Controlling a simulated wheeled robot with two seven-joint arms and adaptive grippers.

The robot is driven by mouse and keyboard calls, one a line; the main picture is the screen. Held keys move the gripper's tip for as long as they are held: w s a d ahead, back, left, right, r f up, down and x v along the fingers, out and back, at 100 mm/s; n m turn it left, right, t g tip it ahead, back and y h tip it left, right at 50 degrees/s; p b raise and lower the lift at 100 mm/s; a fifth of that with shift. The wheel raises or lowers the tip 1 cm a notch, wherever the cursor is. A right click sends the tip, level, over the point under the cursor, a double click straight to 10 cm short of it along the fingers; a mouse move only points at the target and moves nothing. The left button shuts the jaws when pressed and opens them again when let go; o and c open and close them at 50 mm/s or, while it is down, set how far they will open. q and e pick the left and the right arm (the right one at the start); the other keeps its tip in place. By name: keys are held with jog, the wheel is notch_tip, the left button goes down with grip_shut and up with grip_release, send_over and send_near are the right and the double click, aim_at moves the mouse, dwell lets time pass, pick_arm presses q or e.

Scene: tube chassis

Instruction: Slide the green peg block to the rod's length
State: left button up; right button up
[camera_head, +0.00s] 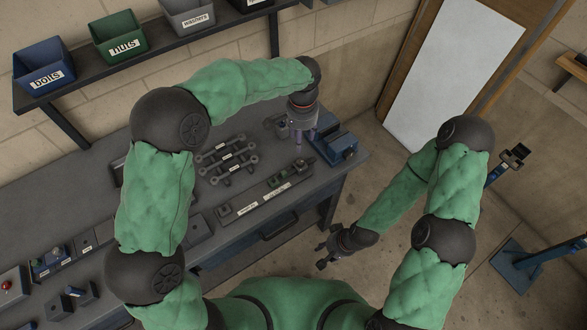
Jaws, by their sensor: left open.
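A long dark fixture (262,197) with white labels lies on the workbench, with a block at each end. A small greenish part (276,182) shows on it, seemingly the green peg block; its exact shape is too small to tell. Several dark rods (228,158) with labelled middles and thicker ends lie behind the fixture. My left gripper (297,137) is open and points down above the bench, behind the fixture's right end, beside a blue device. I see nothing between its fingers. My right gripper (322,256) hangs low in front of the bench, its fingers apart and empty.
The blue device (340,148) stands at the bench's right end. A shelf (140,72) above carries bins labelled bolts (45,78), nuts (122,46) and washers. Small fixtures (62,262) crowd the bench's left. A blue stand (515,262) is on the floor at right.

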pick_arm(q)
jog(key=shift+c, duration=0.9)
jog(key=m+b, duration=0.3)
jog(key=b, duration=0.9)
send_over(284, 172)
notch_tip(284, 172, down, 2)
jog(key=f, duration=0.1)
notch_tip(284, 172, down, 10)
jog(key=b, duration=0.3)
jog(key=shift+b, duration=0.35)
grip_shut()
